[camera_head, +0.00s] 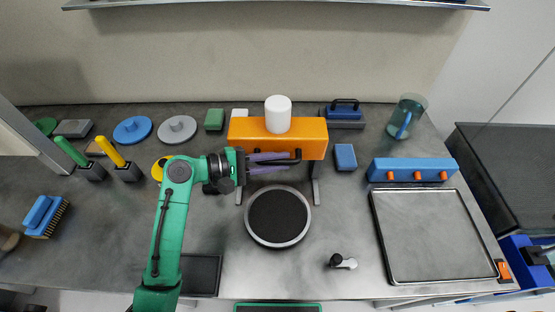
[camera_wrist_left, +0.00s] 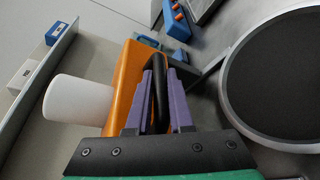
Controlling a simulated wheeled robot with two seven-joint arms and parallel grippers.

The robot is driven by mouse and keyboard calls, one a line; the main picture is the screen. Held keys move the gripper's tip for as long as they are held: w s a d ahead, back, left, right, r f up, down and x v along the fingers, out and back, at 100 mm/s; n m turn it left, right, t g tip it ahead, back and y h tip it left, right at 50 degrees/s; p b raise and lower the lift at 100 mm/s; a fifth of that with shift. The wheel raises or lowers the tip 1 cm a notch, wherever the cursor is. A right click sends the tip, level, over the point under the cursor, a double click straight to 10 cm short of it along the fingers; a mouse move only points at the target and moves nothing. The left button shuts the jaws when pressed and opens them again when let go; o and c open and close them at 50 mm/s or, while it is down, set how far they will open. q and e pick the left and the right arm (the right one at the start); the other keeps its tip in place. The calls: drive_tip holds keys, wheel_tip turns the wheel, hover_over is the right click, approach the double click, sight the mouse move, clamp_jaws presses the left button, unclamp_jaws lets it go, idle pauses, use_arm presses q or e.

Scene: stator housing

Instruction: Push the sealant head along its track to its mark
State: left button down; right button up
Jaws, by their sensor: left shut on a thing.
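The sealant head looks to be the orange block (camera_head: 306,138) with a white cylinder (camera_head: 278,114) standing on top; both show in the left wrist view, orange block (camera_wrist_left: 124,88) and white cylinder (camera_wrist_left: 78,100). A black bar handle (camera_head: 297,156) is on its front face. My left gripper (camera_head: 270,163), with purple fingers, is shut on this handle, which shows between the fingers in the left wrist view (camera_wrist_left: 158,85). Dark supports (camera_head: 315,185) stand below the block at both sides. I cannot make out a track or a mark. My right gripper is not in view.
A round dark disc with a pale rim (camera_head: 278,216) lies in front of the block. A blue box (camera_head: 345,157) stands close to its right, and a blue panel with orange knobs (camera_head: 412,170) farther right. A metal tray (camera_head: 435,235) is at the right.

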sight(276, 146)
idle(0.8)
use_arm(q)
drive_tip(key=w, duration=0.4)
drive_tip(key=shift+r, duration=0.1)
drive_tip(key=shift+w, duration=0.45)
drive_tip(key=shift+s, duration=0.1)
drive_tip(key=c, duration=0.8)
unclamp_jaws()
drive_tip(key=shift+r, duration=0.1)
drive_tip(key=shift+a, duration=0.15)
